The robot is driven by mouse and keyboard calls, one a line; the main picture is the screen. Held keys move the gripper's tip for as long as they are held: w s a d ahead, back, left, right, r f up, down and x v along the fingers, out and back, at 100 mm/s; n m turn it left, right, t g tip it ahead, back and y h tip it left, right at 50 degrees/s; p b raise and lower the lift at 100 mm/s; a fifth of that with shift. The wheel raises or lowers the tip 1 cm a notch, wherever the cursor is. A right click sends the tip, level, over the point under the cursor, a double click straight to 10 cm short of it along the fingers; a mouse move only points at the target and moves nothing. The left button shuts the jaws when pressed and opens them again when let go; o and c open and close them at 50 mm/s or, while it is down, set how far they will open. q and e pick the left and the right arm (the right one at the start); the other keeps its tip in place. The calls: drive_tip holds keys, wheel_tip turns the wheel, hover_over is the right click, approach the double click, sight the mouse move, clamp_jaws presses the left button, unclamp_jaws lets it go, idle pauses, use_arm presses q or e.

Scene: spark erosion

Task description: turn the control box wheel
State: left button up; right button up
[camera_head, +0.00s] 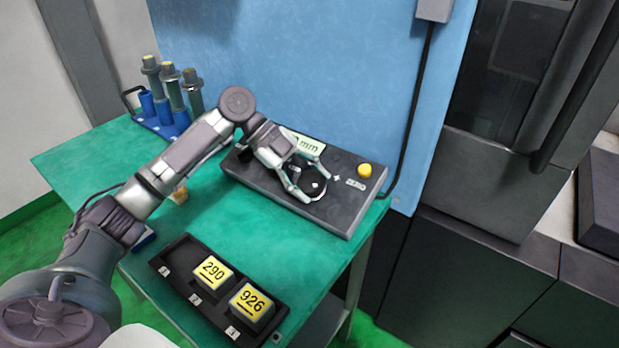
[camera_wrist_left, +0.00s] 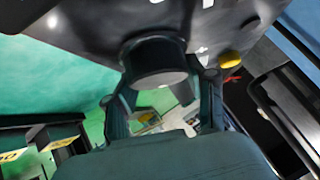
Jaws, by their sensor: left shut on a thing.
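The control box (camera_head: 345,208) is a dark flat box at the back right of the green table, with a yellow button (camera_head: 364,170) and a display reading "mm" (camera_head: 306,143). My left gripper (camera_head: 306,191) is over the middle of the box, with its fingers around the dark round wheel (camera_head: 313,186). In the left wrist view the wheel (camera_wrist_left: 155,62) is a black knob between the two fingers, and my left gripper (camera_wrist_left: 165,85) is shut on it. The fingers and hand hide part of the wheel. My right gripper is not in view.
A black tray (camera_head: 175,272) with yellow-topped blocks 290 (camera_head: 213,271) and 926 (camera_head: 251,302) stands at the table's front. A blue rack (camera_head: 165,127) with several tool holders stands at the back left. A black cable (camera_head: 411,120) runs down behind the box.

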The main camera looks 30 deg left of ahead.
use_arm(q)
drive_tip(key=shift+s+f+m+g+y+p, duration=0.1)
drive_tip(key=shift+f+m+g+y+p, duration=0.1)
drive_tip(key=shift+m+g, duration=0.3)
drive_tip(key=shift+f+m+g+y+p, duration=0.1)
drive_tip(key=shift+m+g+y, duration=0.1)
drive_tip(key=shift+m+g, duration=0.3)
drive_tip(key=shift+m, duration=0.3)
drive_tip(key=o, duration=1.2)
drive_tip(key=shift+c, duration=0.2)
drive_tip(key=v, duration=1.2)
drive_tip(key=shift+r, duration=0.1)
